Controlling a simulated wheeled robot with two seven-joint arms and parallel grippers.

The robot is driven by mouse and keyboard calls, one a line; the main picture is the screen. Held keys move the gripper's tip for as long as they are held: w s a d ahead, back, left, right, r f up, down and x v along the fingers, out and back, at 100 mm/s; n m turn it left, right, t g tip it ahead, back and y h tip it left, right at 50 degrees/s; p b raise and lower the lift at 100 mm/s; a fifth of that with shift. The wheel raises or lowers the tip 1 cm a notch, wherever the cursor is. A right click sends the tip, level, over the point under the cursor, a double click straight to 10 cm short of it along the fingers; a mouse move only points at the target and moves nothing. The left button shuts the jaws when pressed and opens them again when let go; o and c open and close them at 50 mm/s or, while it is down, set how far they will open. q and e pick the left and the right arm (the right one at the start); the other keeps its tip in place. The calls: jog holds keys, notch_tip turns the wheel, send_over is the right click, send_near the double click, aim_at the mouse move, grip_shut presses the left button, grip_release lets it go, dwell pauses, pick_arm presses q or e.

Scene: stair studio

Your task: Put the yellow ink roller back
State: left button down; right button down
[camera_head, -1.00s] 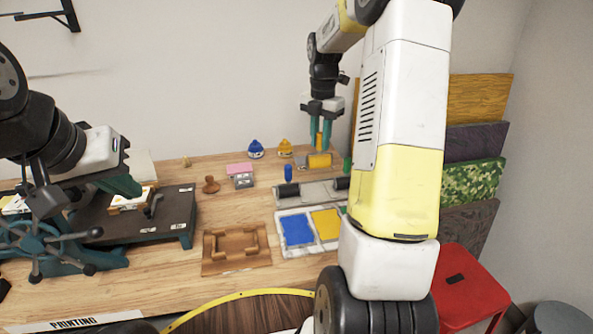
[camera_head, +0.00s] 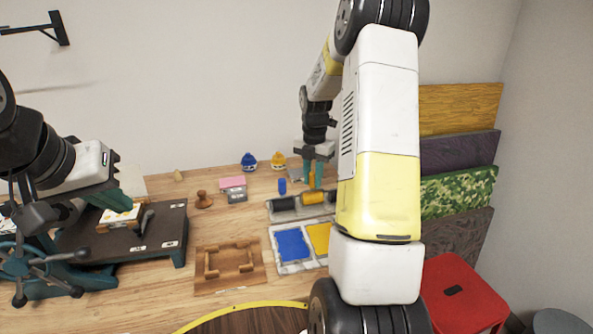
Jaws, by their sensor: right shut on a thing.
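My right gripper (camera_head: 312,176) is shut on the upright handle of the yellow ink roller (camera_head: 314,198). My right forearm hides the right end of the rack. A blue handle (camera_head: 282,186) stands at the rack's back edge. My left gripper (camera_head: 122,192) is over the press at the left; its fingers are seen edge-on and their opening is unclear.
In front of the rack is an ink tray with blue (camera_head: 292,245) and yellow (camera_head: 318,238) pads. A wooden frame (camera_head: 229,262) lies left of it. A stamp (camera_head: 203,200), a pink-topped block (camera_head: 233,186) and two ink bottles (camera_head: 249,162) stand behind. A red stool (camera_head: 462,296) is at right.

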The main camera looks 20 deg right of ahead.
jog(key=shift+f, duration=0.25)
jog(key=shift+f, duration=0.15)
jog(key=c, duration=1.2)
grip_release()
jog(key=shift+c, duration=0.2)
